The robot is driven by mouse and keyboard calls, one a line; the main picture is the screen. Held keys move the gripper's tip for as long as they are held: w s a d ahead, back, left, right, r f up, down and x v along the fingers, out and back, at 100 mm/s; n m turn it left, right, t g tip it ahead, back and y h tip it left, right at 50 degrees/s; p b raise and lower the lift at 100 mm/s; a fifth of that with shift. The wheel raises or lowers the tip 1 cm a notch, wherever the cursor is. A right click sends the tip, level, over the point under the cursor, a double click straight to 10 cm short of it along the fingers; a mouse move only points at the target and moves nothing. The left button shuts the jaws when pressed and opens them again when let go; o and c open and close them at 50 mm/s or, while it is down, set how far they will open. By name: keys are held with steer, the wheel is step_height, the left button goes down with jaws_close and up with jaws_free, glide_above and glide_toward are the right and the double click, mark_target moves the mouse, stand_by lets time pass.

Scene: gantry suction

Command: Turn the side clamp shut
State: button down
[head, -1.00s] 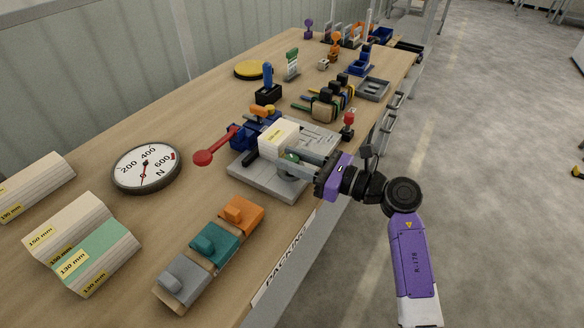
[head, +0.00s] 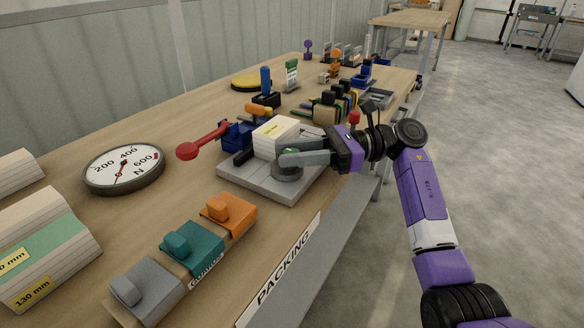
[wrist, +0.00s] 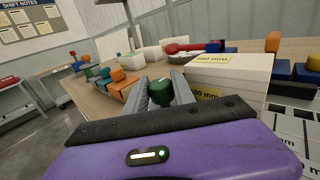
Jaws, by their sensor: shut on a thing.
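The side clamp shows as a round dark green knob (head: 287,172) on the near side of the grey fixture plate (head: 254,184). It also shows in the wrist view as a green knob (wrist: 161,92) between the two grey fingers. My gripper (head: 290,158) reaches in from the right and is shut on this knob; the fingers hide part of it. A pale block (head: 275,136) with a yellow label stands on the plate just behind the knob. How far the clamp is turned, and whether it touches the block, I cannot tell.
A blue clamp (head: 236,135) with a long red lever (head: 203,143) stands behind the block. A round gauge (head: 124,168) lies at left. Orange, teal and grey pieces (head: 190,245) sit in a row in front. Several dark-handled tools (head: 335,103) stand beyond the fixture.

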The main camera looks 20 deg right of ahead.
steer(key=shift+a+f+n+g+b, duration=0.1)
steer(key=shift+n+g+b, duration=0.2)
steer(key=shift+g+b, duration=0.15)
steer(key=c, duration=1.1)
jaws_free()
steer(key=shift+o, duration=0.2)
